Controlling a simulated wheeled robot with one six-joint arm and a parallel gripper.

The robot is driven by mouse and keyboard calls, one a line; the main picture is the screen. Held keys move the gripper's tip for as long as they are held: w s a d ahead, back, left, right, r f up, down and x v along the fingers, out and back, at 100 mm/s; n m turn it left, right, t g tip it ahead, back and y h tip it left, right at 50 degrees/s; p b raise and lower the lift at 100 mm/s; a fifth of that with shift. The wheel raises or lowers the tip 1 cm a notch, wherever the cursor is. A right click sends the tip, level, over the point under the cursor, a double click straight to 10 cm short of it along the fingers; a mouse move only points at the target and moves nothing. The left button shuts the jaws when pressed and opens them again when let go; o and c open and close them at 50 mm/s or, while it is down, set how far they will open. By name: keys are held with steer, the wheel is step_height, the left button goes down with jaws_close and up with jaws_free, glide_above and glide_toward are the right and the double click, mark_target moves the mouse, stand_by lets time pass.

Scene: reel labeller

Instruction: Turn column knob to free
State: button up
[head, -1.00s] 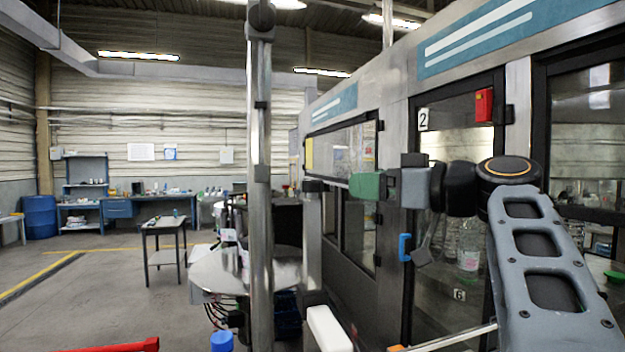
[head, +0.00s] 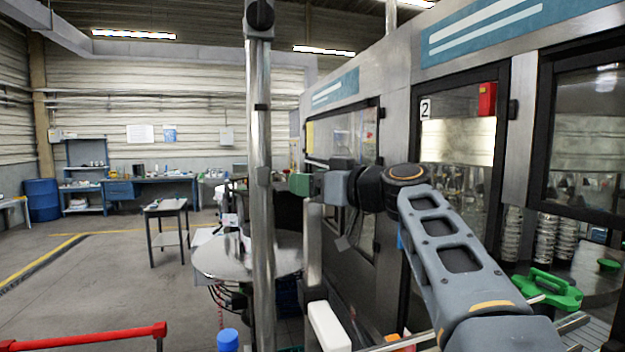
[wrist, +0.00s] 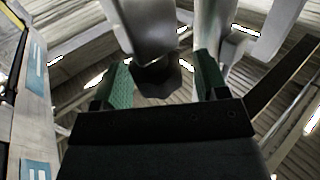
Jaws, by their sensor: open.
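The column (head: 257,130) is an upright chrome post in the head view. A black knob (head: 259,15) sits at its top, and a grey clamp block is lower down. In the head view my gripper (head: 299,184), with green finger pads, is just right of the column, well below the top knob. In the wrist view my gripper (wrist: 162,70) is open, with a pad on each side. A dark faceted knob (wrist: 158,79) under a grey metal part (wrist: 150,28) shows between the pads. I cannot tell how deep it lies between them, and I see no contact.
The machine's doors and windows (head: 460,140) line the right side, close to my arm. A red rail (head: 90,337), a blue cap (head: 228,340) and a white block (head: 328,327) are low in front. The floor at left is open.

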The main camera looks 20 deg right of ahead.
steer(key=c, duration=0.9)
steer(key=shift+f+n+g+y+b, duration=0.1)
steer(key=shift+n+g+y+b, duration=0.2)
steer(key=shift+y, duration=0.1)
steer(key=shift+d+n+g+y, duration=0.1)
steer(key=shift+n+g+y, duration=0.2)
steer(key=n+g+y, duration=0.2)
steer(key=shift+w+g+y+b, duration=0.1)
steer(key=shift+g+y+b, duration=0.2)
steer(key=shift+g+b, duration=0.1)
steer(key=n+g+y+p, duration=0.1)
steer(key=n+g, duration=0.1)
steer(key=g, duration=0.1)
steer(key=n+g+y+p, duration=0.1)
steer(key=n+g+y, duration=0.1)
steer(key=g, duration=0.1)
steer(key=shift+r+n+g+p, duration=0.2)
steer(key=shift+n+g+p, duration=0.1)
steer(key=shift+n, duration=0.1)
steer(key=shift+f+n+g+p, duration=0.15)
steer(key=shift+n+g+p, duration=0.2)
steer(key=shift+n+g, duration=1.8)
steer(key=shift+g, duration=0.95)
